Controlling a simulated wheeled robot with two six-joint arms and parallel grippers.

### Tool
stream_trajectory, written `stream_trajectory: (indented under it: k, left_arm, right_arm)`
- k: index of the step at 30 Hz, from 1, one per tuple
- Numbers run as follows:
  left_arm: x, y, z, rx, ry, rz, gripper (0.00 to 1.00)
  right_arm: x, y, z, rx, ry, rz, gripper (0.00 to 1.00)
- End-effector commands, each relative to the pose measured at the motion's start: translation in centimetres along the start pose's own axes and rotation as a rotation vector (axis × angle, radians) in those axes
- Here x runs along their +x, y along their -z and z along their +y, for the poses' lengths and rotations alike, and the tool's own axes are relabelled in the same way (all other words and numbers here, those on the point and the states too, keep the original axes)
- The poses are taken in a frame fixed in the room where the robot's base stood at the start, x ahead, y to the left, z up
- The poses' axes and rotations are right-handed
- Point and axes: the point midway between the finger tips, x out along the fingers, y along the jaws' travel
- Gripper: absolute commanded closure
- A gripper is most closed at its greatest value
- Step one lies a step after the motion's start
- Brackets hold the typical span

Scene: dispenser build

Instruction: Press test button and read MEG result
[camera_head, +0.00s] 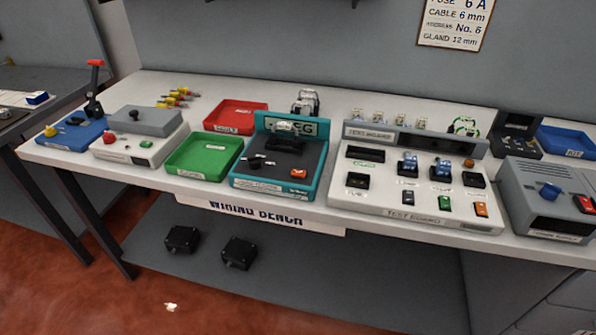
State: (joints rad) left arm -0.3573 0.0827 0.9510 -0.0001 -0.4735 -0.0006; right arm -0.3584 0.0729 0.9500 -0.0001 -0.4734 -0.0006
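A teal-framed unit (236,182) with a label ending in "EG" on its raised back stands at the middle of the bench. Its dark face carries an orange-red button (299,172) at the right and small black parts at the left. A light-coloured part (286,127) sits near its back; I cannot read any result there. A white test board (345,196) stands to its right, with a dark strip labelled "TEST BOARD", several sockets and switches, and a green and an orange rocker at the front. Neither of my grippers shows in the head view.
A red tray (262,108) and a green tray (181,165) lie left of the teal unit. A lever tool on a blue base (62,141) is far left. Two black boxes lie on the lower shelf.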

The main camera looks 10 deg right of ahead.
Motion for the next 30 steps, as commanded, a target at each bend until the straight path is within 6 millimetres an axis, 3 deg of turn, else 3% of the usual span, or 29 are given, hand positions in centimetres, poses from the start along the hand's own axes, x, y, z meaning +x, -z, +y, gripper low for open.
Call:
stream_trajectory:
  k: [2,15,30]
  left_arm:
    - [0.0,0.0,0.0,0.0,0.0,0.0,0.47]
    - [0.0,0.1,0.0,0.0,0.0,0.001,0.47]
    - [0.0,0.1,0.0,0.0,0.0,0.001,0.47]
  right_arm:
    - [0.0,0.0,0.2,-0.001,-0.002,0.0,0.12]
    - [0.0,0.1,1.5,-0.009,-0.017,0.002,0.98]
    - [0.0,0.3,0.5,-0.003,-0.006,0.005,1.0]
